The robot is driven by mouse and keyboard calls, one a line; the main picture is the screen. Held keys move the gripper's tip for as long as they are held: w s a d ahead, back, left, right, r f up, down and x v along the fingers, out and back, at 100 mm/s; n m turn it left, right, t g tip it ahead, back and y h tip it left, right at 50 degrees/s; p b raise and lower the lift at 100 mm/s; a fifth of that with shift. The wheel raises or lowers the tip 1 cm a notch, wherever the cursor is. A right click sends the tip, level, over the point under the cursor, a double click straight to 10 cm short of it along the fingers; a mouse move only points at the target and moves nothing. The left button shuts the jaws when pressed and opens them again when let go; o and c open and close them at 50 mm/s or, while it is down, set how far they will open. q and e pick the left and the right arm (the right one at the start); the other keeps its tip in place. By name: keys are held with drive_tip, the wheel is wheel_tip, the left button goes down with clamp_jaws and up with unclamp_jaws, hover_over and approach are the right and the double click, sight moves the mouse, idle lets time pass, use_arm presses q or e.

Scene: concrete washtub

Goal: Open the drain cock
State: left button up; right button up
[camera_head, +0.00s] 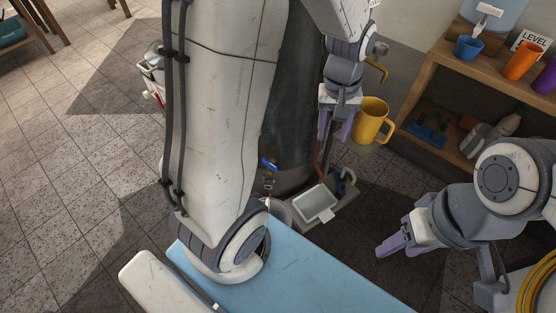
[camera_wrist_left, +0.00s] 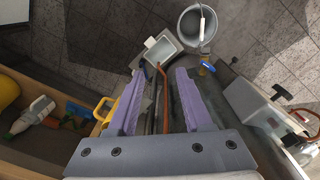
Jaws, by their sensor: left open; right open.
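The drain cock, with a blue handle and a brass body (camera_head: 269,165), shows low on the dark tub wall (camera_head: 292,135) in the head view. Its blue handle (camera_wrist_left: 207,67) also shows in the left wrist view, right of the fingertips. My left gripper (camera_head: 334,135), with purple fingers, is open and empty, to the right of the cock and apart from it. In the wrist view its fingers (camera_wrist_left: 160,72) stand apart with a reddish pipe (camera_wrist_left: 164,85) visible between them. My right gripper (camera_head: 388,246) is open, at the lower right, far from the cock.
A grey tray (camera_head: 315,203) and a bucket (camera_wrist_left: 190,32) stand below the tub near the cock. A yellow mug (camera_head: 369,121) is right of my left gripper. A wooden shelf (camera_head: 420,90) with cups and bottles stands at the right. Tiled floor is open at the left.

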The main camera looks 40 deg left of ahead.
use_arm(q)
drive_tip(key=w+a+f+n+b, duration=0.3)
drive_tip(key=a+f+n+b, duration=0.25)
drive_tip(key=a+f, duration=0.55)
drive_tip(key=n+b, duration=0.5)
drive_tip(key=b, duration=0.1)
approach(270, 163)
wheel_tip(270, 163, down, 9)
drive_tip(key=b, duration=0.4)
drive_tip(key=shift+w, duration=0.1)
use_arm(e)
wheel_tip(270, 163, down, 19)
use_arm(q)
clamp_jaws()
